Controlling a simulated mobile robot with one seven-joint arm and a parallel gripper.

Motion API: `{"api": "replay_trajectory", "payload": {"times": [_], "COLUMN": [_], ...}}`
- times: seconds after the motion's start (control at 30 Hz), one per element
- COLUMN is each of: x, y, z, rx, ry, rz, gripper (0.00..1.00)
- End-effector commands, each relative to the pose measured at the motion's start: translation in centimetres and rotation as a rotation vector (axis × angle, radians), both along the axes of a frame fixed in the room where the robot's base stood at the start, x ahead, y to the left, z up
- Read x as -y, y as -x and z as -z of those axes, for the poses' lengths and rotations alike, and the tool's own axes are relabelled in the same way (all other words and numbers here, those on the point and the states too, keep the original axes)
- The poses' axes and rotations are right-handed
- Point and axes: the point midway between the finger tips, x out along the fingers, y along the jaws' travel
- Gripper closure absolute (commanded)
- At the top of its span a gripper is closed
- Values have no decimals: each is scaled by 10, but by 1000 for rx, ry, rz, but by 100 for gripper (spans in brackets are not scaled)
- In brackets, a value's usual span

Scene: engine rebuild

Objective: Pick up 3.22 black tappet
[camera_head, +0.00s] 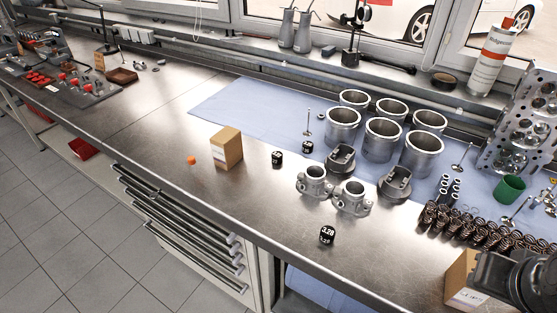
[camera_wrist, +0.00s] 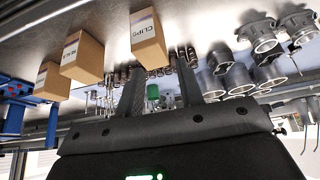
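Three small black tappets with white markings stand on the workbench in the head view. The nearest tappet (camera_head: 327,234) stands near the front edge, and its label seems to read 3.28. A second tappet (camera_head: 277,158) is right of the cardboard box, and a third tappet (camera_head: 307,147) is just behind it on the blue mat. Their labels are too small to read, so I cannot tell which is 3.22. My gripper (camera_wrist: 162,70) is open in the wrist view, with nothing between its fingers. My black arm shows at the head view's lower right, far from the tappets.
A cardboard box (camera_head: 227,149) and an orange piece (camera_head: 191,160) are left of the tappets. Metal cylinders (camera_head: 383,140), throttle-like housings (camera_head: 352,197) and springs (camera_head: 470,225) are to the right. A clips box (camera_wrist: 148,38) is close to my gripper.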

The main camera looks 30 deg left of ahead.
Motion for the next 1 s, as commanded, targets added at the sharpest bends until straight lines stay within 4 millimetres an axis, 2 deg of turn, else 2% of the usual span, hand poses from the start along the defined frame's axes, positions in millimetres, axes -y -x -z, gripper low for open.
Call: {"api": "replay_trajectory", "payload": {"times": [0.5, 0.8, 1.0], "x": [0, 0, 0], "y": [0, 0, 0], "z": [0, 0, 0], "rx": [0, 0, 0], "ry": [0, 0, 0], "rz": [0, 0, 0], "gripper": [65, 40, 40]}}
